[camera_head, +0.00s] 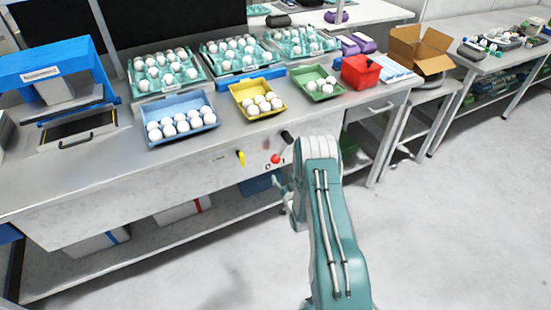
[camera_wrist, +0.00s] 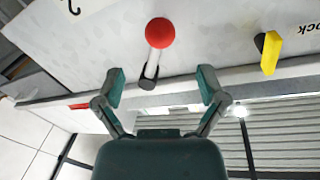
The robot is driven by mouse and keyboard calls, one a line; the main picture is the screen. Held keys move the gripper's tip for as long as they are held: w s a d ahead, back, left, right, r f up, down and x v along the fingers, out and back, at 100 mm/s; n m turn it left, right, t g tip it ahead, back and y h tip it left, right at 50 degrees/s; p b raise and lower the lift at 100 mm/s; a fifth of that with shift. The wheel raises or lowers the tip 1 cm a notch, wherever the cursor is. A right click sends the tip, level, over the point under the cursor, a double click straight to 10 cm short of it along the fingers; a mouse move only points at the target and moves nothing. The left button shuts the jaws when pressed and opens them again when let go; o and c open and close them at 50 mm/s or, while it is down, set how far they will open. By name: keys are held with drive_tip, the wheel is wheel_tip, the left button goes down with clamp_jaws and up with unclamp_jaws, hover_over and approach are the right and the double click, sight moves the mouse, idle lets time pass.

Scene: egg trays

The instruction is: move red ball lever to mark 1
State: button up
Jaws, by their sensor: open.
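The red ball lever (camera_head: 276,158) sticks out from the front panel of the metal bench, with its red ball on a short metal stem. In the wrist view the red ball (camera_wrist: 160,32) is beyond my fingertips, with its stem running down to a dark base between them in the picture. My gripper (camera_wrist: 161,84) is open and empty, its two teal fingers spread to either side of the stem. I see no contact. In the head view my arm hides most of the gripper. Mark 1 cannot be made out clearly.
A yellow handle (camera_wrist: 270,52) is on the same panel near the lever. A black knob (camera_head: 287,136) is close by. Blue (camera_head: 150,138), yellow (camera_head: 239,112) and green (camera_head: 301,96) trays of eggs stand on the bench above. The floor at right is clear.

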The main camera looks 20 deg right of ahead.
sight(277, 163)
drive_tip(key=w, duration=0.3)
drive_tip(key=w+d, duration=0.1)
drive_tip(key=w, duration=0.5)
drive_tip(key=shift+d, duration=0.25)
drive_tip(key=shift+w+a, duration=0.2)
drive_tip(key=shift+w, duration=0.15)
drive_tip(key=shift+d, duration=0.1)
clamp_jaws()
